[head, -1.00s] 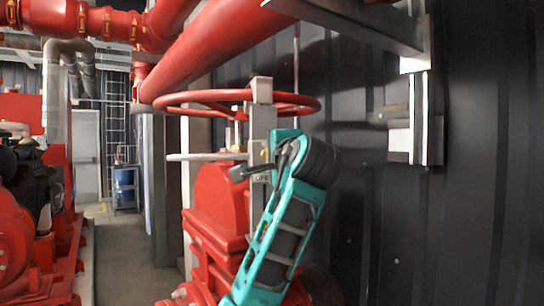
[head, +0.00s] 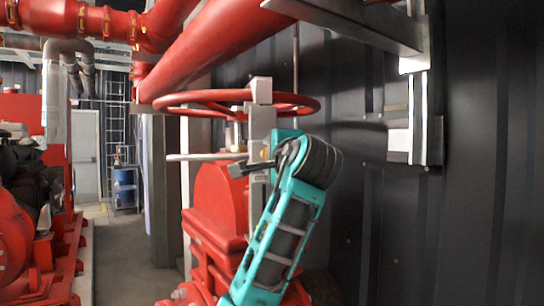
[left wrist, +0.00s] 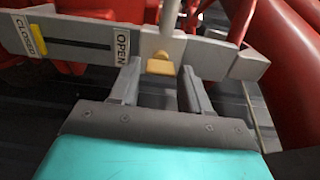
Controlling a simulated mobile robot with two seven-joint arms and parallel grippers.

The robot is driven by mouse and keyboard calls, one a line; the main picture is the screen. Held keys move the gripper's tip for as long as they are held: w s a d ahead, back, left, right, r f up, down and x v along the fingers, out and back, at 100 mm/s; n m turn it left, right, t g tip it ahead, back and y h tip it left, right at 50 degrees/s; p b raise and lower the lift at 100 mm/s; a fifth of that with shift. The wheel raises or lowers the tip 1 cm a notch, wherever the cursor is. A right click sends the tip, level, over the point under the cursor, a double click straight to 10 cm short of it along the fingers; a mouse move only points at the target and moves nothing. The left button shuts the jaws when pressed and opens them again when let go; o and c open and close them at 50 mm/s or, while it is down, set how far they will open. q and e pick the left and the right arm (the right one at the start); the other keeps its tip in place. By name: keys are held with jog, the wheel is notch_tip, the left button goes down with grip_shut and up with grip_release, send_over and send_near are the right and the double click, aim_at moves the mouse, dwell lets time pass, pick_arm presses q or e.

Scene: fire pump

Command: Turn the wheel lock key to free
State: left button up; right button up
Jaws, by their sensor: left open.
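The red handwheel (head: 200,97) lies level on top of the red valve. A grey upright lock bracket (head: 261,118) stands at its near rim. In the left wrist view a small brass-yellow key (left wrist: 160,64) sits on a grey plate (left wrist: 205,57). The plate carries CLOSED and OPEN labels, with a yellow marker (left wrist: 38,40) by CLOSED. My left gripper (left wrist: 160,70) is open, its two fingers apart on either side of the key, with gaps to it. In the head view my left gripper (head: 243,168) is at the bracket, mostly hidden by its wrist. My right gripper is not in view.
A thick red pipe (head: 225,50) runs just above the handwheel. A dark corrugated wall (head: 470,180) with a grey metal support (head: 415,130) stands close on the right. Red pump machinery (head: 30,230) is at left. The floor aisle (head: 125,255) between is clear.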

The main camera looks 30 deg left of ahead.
pick_arm(q)
jog(key=b+v, duration=0.1)
jog(key=v, duration=1.2)
jog(key=shift+b, duration=0.4)
jog(key=shift+w, duration=0.1)
